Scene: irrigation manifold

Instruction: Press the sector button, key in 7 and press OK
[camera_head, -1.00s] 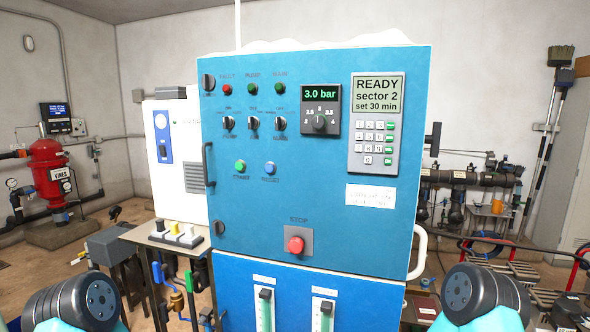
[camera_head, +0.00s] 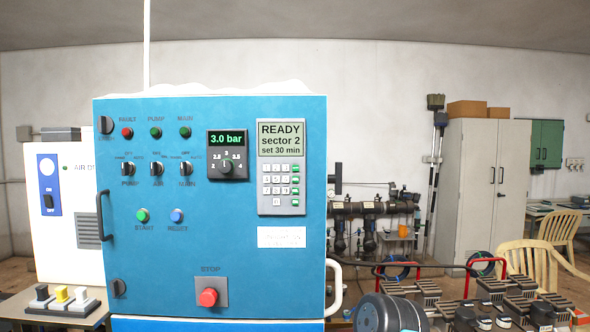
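The blue control cabinet (camera_head: 215,240) stands ahead, left of centre. Its keypad panel (camera_head: 282,208) is at the upper right of the door, with white digit keys (camera_head: 269,180) and a column of green keys (camera_head: 295,180). The key labels are too small to read surely. The panel's display (camera_head: 281,139) reads "READY sector 2 set 30 min". A dark round joint of my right arm (camera_head: 388,314) shows at the bottom edge. Neither gripper is in view.
A red STOP button (camera_head: 208,297), a pressure dial (camera_head: 227,167) reading 3.0 bar, and START (camera_head: 142,215) and RESET (camera_head: 177,215) buttons are on the door. A white handle (camera_head: 336,288) sticks out at its right. Valve blocks (camera_head: 490,290) stand at lower right.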

